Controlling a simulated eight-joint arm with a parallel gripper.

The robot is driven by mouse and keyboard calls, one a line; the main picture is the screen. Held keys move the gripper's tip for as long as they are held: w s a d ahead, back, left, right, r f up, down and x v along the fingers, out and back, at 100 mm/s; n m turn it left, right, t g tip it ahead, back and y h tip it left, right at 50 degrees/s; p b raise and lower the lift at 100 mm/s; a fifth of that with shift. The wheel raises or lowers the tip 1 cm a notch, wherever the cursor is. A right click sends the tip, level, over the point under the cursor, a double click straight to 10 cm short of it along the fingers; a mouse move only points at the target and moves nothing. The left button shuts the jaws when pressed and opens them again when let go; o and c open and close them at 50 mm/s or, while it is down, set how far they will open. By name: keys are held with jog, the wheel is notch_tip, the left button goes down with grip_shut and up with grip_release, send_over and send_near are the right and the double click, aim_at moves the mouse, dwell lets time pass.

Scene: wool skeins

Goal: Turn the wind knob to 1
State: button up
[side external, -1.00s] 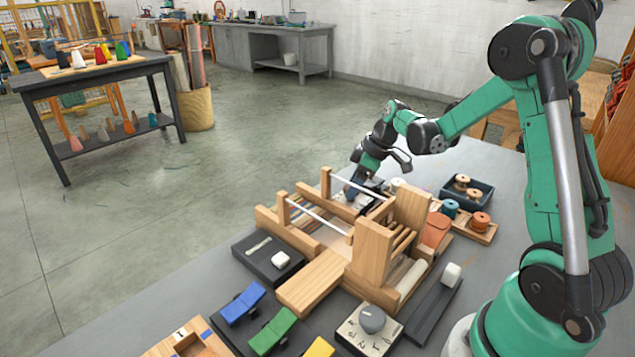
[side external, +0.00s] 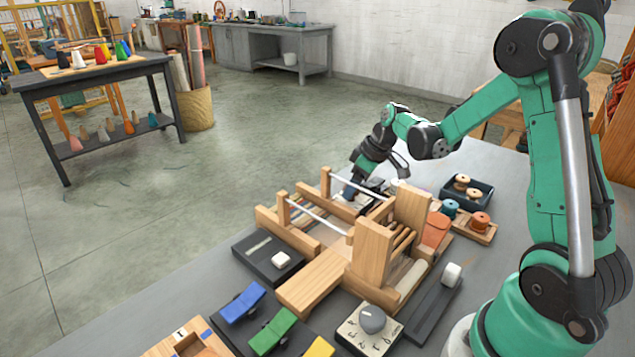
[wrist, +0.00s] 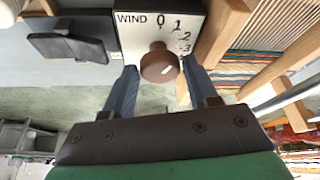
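The brown round wind knob (wrist: 160,66) stands on a white plate (wrist: 130,45) marked "WIND" with 0, 1, 2 and 3, in the wrist view. My gripper (wrist: 159,66) is open, with one blue-grey finger on each side of the knob. Small gaps seem to show between the fingers and the knob; contact is not clear. I cannot tell which number the knob points to. In the side external view my gripper (side external: 352,188) is low behind the wooden loom (side external: 373,252), and the wind knob is hidden there.
The loom frame stands close beside the plate, on the right in the wrist view (wrist: 220,35). A dark pedal-like piece (wrist: 70,47) lies on the left. Another grey knob (side external: 372,318) on a numbered plate sits at the table's front. A dark tray of spools (side external: 467,190) stands right of my gripper.

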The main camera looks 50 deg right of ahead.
jog(key=shift+o, duration=1.3)
jog(key=shift+v, duration=2.8)
jog(key=s+a+r+m+t, duration=0.1)
jog(key=s+a+r, duration=0.1)
jog(key=a, duration=0.6)
jog(key=s+a+r+m+t+h, duration=0.1)
jog(key=s+a+m+t, duration=0.1)
jog(key=s+a, duration=0.3)
jog(key=a, duration=0.3)
jog(key=shift+r, duration=0.4)
